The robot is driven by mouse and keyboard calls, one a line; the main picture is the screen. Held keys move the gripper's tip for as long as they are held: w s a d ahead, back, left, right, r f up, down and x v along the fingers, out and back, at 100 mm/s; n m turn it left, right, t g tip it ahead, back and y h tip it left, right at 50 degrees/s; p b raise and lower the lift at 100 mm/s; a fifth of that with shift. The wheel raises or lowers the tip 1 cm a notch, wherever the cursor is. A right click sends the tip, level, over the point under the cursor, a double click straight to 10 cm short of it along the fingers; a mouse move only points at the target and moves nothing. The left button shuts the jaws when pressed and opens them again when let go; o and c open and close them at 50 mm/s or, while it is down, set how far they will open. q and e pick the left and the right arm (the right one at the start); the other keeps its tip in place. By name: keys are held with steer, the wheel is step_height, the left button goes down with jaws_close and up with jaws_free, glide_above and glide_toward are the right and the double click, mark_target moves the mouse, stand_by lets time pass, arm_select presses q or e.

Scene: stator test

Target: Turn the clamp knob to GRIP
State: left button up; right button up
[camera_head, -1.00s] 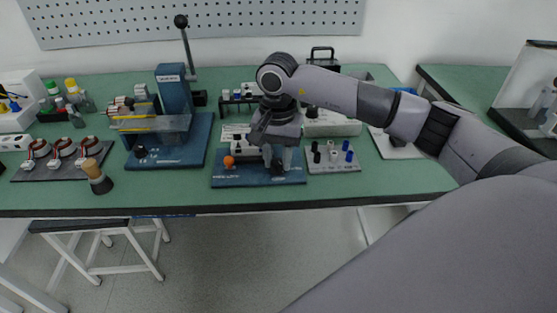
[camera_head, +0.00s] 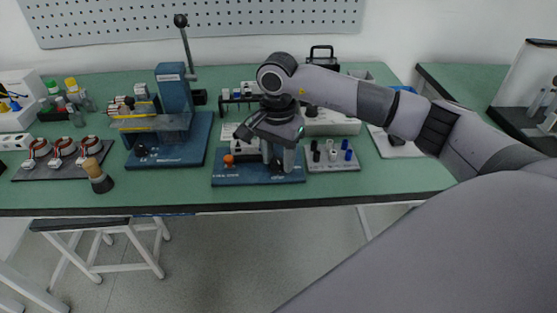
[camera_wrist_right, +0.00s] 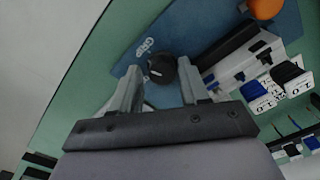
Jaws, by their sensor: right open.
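The clamp knob is a small black round knob (camera_wrist_right: 163,71) on a blue base plate (camera_head: 226,178), with a small light mark on it. White lettering that seems to read GRIP (camera_wrist_right: 148,46) is printed beside it. In the head view the knob (camera_head: 277,168) is partly hidden by my fingers. My right gripper (camera_head: 278,160) points down over it. In the right wrist view the fingers of the right gripper (camera_wrist_right: 159,80) are apart, one on each side of the knob. I cannot tell whether they touch it. My left gripper is not in view.
An orange ball-shaped knob (camera_head: 228,160) and a black-and-white terminal block sit on the same plate. A tray of black, white and blue pegs (camera_head: 333,164) stands close on the right. A blue lever press (camera_head: 174,92) stands to the left. The table's front edge is near.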

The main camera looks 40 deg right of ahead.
mark_target(277, 161)
steer(key=shift+w+a+r, duration=0.1)
step_height(277, 161, up, 6)
steer(key=p, duration=0.3)
steer(key=shift+a+f+p, duration=0.1)
steer(key=shift+f+p, duration=0.15)
steer(key=shift+p, duration=0.15)
steer(key=shift+r, duration=0.25)
steer(key=shift+f, duration=0.1)
